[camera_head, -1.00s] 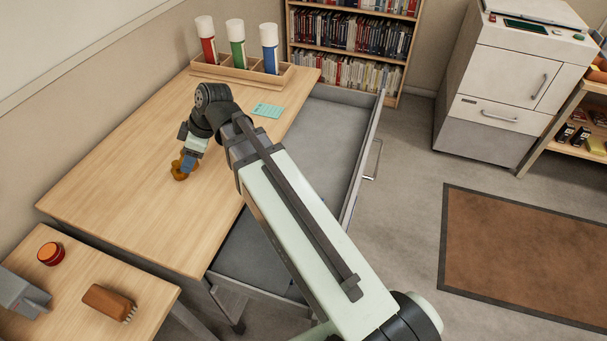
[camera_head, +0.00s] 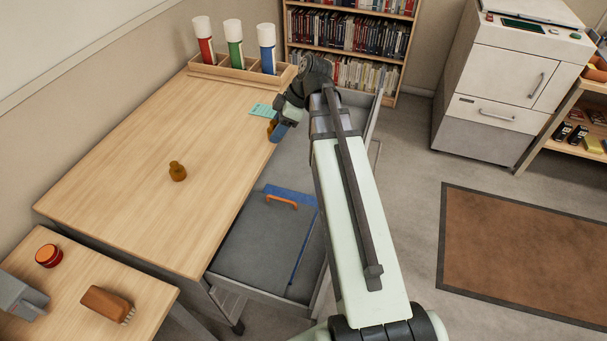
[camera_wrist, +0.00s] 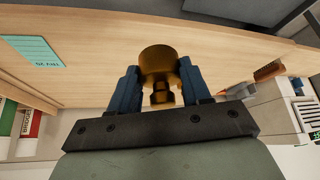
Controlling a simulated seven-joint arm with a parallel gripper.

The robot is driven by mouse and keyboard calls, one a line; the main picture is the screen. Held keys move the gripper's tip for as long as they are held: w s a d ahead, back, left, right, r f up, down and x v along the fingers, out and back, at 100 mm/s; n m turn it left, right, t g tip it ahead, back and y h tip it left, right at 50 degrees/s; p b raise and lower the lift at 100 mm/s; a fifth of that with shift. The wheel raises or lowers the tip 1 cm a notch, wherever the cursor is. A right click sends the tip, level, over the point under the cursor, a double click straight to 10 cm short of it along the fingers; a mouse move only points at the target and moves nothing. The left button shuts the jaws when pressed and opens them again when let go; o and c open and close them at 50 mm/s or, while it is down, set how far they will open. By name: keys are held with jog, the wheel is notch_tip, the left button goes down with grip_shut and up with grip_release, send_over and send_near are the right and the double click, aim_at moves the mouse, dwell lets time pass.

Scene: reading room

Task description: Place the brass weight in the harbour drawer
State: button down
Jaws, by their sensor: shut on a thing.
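My gripper (camera_wrist: 160,88) is shut on a brass weight (camera_wrist: 159,62), which sits between its blue fingers in the wrist view. In the head view the held weight (camera_head: 272,127) is partly hidden by the gripper, over the desk's right edge near the open drawer. A second, similar brass weight (camera_head: 177,172) stands upright on the desk. The open drawer (camera_head: 262,292) has a dark grey inside. My arm hides part of the drawer. No harbour label is readable.
A teal card (camera_head: 262,110) lies on the desk (camera_head: 120,190). A wooden rack (camera_head: 240,78) with red, green and blue tubes stands at the back. The desk's middle is mostly clear.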

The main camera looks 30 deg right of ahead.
jog(key=s+d, duration=0.5)
jog(key=d, duration=1)
jog(key=shift+s+f, duration=0.15)
jog(key=shift+f, duration=5.55)
jog(key=shift+s+f, duration=0.1)
jog(key=shift+f, duration=5.55)
jog(key=shift+f, duration=0.1)
jog(key=c, duration=0.5)
grip_release()
jog(key=v, duration=1.2)
